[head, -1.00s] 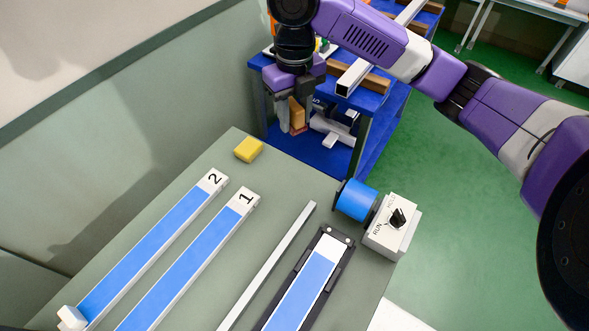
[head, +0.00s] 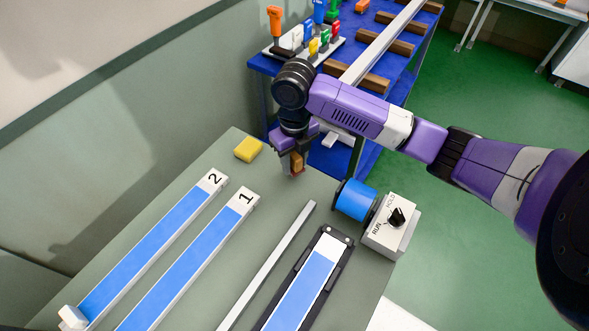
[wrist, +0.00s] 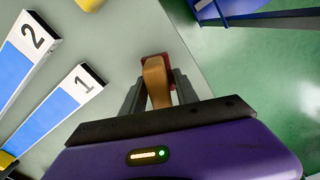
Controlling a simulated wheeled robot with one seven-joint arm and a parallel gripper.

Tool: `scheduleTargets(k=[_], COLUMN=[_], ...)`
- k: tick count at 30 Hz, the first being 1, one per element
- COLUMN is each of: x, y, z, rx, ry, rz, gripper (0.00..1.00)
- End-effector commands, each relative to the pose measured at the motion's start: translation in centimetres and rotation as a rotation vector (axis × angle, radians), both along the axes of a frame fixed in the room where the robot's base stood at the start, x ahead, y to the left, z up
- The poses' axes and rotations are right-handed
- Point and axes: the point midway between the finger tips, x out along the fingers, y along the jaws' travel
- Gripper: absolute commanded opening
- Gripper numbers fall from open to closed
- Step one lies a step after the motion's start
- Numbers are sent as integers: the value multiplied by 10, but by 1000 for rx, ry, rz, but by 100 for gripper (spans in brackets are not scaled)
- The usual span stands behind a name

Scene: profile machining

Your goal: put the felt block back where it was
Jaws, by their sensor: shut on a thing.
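The felt block is a tan block with a reddish lower part (wrist: 156,80). It is held between the fingers of my gripper (wrist: 160,92), which is shut on it. In the head view my gripper (head: 296,164) points down over the far end of the grey-green table (head: 272,192), between the yellow block and the blue cylinder. The felt block also shows there as a small tan and red piece (head: 297,162). Its lower end is close to the table top; I cannot tell whether it touches.
A yellow block (head: 249,149) lies left of my gripper. A blue cylinder (head: 355,200) and a RUN/HOLD switch box (head: 391,238) stand to the right. Blue-topped strips numbered 2 (head: 160,240) and 1 (head: 195,258), a bare grey bar (head: 268,264) and a dark fixture (head: 335,240) lie nearer.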

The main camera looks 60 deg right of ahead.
Motion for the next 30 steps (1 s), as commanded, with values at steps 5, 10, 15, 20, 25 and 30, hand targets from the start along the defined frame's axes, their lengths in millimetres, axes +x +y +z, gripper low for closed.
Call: scheduleTargets(k=[5,10,15,20,25,30], x=[-1,0,0,0,0,0], y=[0,0,0,0,0,0], z=[-20,-40,-41,-44,-44,-44], rx=[2,1,0,0,0,0], ry=[2,1,0,0,0,0], rz=[-2,-1,0,0,0,0], gripper=[3,3,3,3,58,58])
